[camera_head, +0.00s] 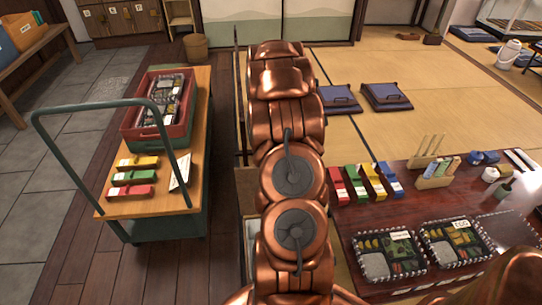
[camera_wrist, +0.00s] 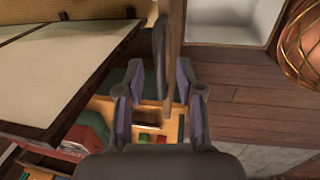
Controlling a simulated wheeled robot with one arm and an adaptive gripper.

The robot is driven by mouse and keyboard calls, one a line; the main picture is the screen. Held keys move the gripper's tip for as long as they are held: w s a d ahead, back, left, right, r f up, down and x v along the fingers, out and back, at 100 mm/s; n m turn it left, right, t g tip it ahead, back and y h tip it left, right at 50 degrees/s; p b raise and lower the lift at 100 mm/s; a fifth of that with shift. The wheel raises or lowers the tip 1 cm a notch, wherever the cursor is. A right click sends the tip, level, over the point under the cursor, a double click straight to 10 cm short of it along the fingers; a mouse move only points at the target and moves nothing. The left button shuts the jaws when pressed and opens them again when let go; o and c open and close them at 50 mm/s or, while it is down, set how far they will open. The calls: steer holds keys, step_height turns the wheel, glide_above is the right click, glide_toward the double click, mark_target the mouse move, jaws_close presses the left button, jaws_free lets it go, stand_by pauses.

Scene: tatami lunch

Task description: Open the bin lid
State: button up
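The bin shows in the wrist view as a white-lined open box (camera_wrist: 235,18) at the top, right of centre. A thin wooden board, which looks like the bin lid (camera_wrist: 174,50), stands edge-on along its left side, with a dark bar just left of it. My gripper (camera_wrist: 160,82) is open, its two fingers wide apart. The board's lower end shows between the fingers; I cannot tell whether they touch it. In the head view my copper arm hides my gripper and most of the bin; a small pale part of the bin (camera_head: 253,226) shows beside the arm.
A green cart (camera_head: 150,212) stands left of my arm, carrying a red crate (camera_head: 131,124) and several coloured boxes. A low table (camera_head: 345,222) with bento boxes is at the right. Dark floorboards between cart and arm are clear. Cushions (camera_head: 386,96) lie on the tatami behind.

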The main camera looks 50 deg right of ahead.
steer(key=shift+r, duration=0.15)
step_height(320, 180, up, 12)
steer(key=s+a, duration=0.1)
steer(key=shift+s+a+f, duration=0.15)
steer(key=shift+s+f, duration=0.05)
stand_by(0.8)
steer(key=s+a+r+m, duration=0.1)
steer(key=a+r, duration=0.1)
steer(key=a, duration=0.6)
steer(key=s+a+r+m+g+y, duration=0.1)
steer(key=a+r+m, duration=0.1)
steer(key=a, duration=0.7)
steer(key=s+a+r+m, duration=0.1)
steer(key=a+r, duration=0.2)
steer(key=a, duration=0.5)
steer(key=s+a+r+m+g, duration=0.25)
steer(key=s+a+m, duration=0.25)
steer(key=s+a, duration=1.2)
step_height(320, 180, up, 21)
steer(key=s+p, duration=0.1)
steer(key=p, duration=1.9)
steer(key=shift+s+d, duration=0.35)
steer(key=shift+s, duration=0.05)
